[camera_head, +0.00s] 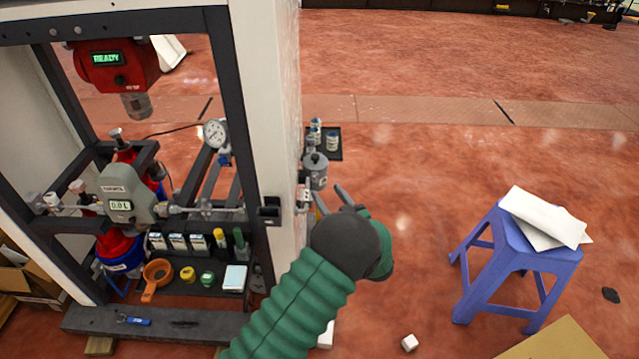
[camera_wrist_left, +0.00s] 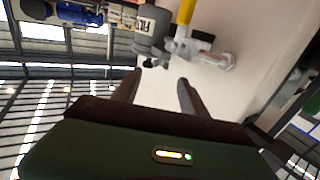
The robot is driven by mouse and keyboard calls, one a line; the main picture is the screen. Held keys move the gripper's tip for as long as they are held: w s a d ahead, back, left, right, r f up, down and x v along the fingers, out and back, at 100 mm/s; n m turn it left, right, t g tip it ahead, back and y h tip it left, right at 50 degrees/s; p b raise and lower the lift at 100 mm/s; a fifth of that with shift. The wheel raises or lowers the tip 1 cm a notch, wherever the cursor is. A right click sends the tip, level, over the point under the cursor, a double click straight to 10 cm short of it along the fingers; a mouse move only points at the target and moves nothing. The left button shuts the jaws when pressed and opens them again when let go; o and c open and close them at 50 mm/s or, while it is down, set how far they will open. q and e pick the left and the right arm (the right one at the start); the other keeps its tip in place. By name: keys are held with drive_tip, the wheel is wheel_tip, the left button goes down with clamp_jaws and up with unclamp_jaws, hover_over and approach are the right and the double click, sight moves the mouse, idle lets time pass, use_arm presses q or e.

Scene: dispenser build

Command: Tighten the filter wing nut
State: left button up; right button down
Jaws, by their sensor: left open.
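The grey filter housing (camera_head: 315,172) is mounted at the right side of the white panel in the head view. In the left wrist view the filter housing (camera_wrist_left: 149,24) carries a partly readable dark label. A small dark piece that looks like the wing nut (camera_wrist_left: 152,62) shows at the end of the housing. My left gripper (camera_head: 329,190) is open beside the housing's lower end. In the wrist view the left gripper (camera_wrist_left: 160,78) has its fingers apart, with the dark piece just beyond the tips. No contact is visible. My right gripper is not in view.
A white panel (camera_head: 270,100) and dark frame stand left of my arm. Beside the filter, a yellow-handled valve (camera_wrist_left: 186,12) and pipe fitting (camera_wrist_left: 215,58) sit close. A small shelf (camera_head: 337,152) holds jars behind. A blue stool (camera_head: 520,262) stands right; floor between is mostly clear.

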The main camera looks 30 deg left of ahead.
sight(315, 176)
use_arm(q)
drive_tip(key=b+x, duration=0.1)
drive_tip(key=x, duration=0.6)
drive_tip(key=shift+w+a, duration=0.2)
drive_tip(key=shift+a, duration=0.1)
clamp_jaws()
